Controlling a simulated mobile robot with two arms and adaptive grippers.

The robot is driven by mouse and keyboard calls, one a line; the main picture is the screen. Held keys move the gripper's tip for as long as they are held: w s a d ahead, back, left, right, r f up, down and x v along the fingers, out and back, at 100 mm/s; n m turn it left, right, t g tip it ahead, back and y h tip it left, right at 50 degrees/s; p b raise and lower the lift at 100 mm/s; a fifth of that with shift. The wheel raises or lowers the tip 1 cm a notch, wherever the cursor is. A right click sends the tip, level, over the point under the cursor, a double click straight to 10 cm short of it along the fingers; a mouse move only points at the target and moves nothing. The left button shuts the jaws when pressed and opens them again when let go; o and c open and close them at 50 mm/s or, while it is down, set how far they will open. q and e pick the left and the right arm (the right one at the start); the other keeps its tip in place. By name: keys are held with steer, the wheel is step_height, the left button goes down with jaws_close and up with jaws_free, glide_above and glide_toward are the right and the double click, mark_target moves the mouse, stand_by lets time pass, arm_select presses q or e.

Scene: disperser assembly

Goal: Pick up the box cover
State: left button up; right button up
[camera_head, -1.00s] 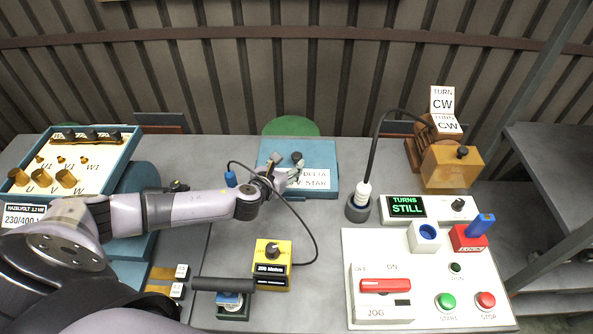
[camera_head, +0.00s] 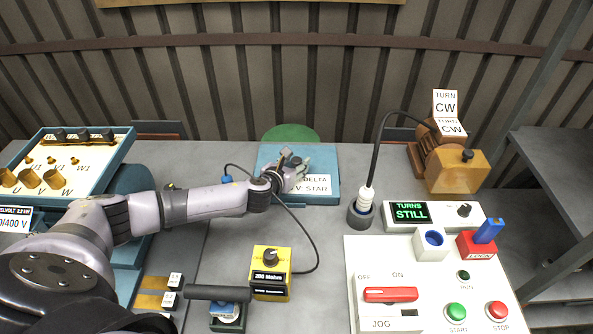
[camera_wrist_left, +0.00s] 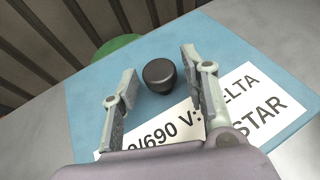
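The box cover (camera_head: 327,160) is a flat blue plate with a white lettered label, lying at the back middle of the bench. In the left wrist view, the cover (camera_wrist_left: 88,98) has a round black knob (camera_wrist_left: 159,75) standing on it. My left gripper (camera_head: 296,160) is over the cover and hides part of it in the head view. In the left wrist view, my left gripper (camera_wrist_left: 158,78) is open, with the knob between its spread fingers and a gap on both sides. My right gripper is in neither view.
A yellow meter (camera_head: 271,272) with a black cable sits in front of the cover. A black cable plug (camera_head: 361,214) stands to its right. A white control panel (camera_head: 425,265) fills the front right. The open terminal box (camera_head: 110,170) is at the left.

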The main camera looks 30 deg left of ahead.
arm_select(q)
jaws_close()
steer(key=shift+r, duration=0.1)
stand_by(0.6)
